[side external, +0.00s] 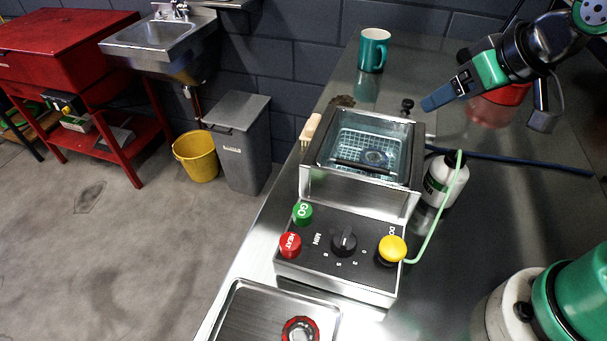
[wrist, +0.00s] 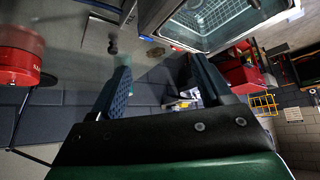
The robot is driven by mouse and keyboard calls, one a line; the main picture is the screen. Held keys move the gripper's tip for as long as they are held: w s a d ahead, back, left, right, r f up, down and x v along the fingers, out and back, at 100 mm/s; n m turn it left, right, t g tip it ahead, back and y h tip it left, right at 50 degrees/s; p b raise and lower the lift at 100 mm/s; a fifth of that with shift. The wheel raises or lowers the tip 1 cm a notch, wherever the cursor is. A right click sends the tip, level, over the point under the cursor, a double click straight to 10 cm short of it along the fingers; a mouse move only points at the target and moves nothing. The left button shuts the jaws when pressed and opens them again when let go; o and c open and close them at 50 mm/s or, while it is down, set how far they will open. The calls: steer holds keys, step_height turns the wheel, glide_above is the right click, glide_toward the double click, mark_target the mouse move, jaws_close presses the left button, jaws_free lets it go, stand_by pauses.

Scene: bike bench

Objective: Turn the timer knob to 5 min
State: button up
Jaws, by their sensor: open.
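The timer knob (side external: 344,241) is a black round knob on the dark control panel (side external: 318,263) at the front of the ultrasonic cleaner, in the side external view. Small white numerals are printed around it, with "MIN" to its left. The number its pointer faces is too small to tell. My gripper (side external: 428,104) is up at the right, beyond and above the cleaner, well away from the knob. In the wrist view its two blue-grey fingers (wrist: 160,82) are spread with nothing between them. The knob is not visible in the wrist view.
Green GO (side external: 302,212), red HEAT (side external: 290,245) and yellow (side external: 392,249) buttons surround the knob. The basin (side external: 370,150) holds a wire basket. A white bottle (side external: 446,180) with a green tube stands right of it. A teal mug (side external: 374,49) stands behind; a metal tray (side external: 255,310) lies in front.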

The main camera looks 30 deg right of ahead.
step_height(320, 180, up, 5)
steer(key=n+g, duration=0.8)
steer(key=n, duration=0.8)
glide_above(346, 234)
steer(key=f, duration=1.1)
steer(key=shift+w+f, duration=0.1)
steer(key=shift+w, duration=0.1)
steer(key=shift+s+f, duration=0.2)
steer(key=shift+f, duration=2.75)
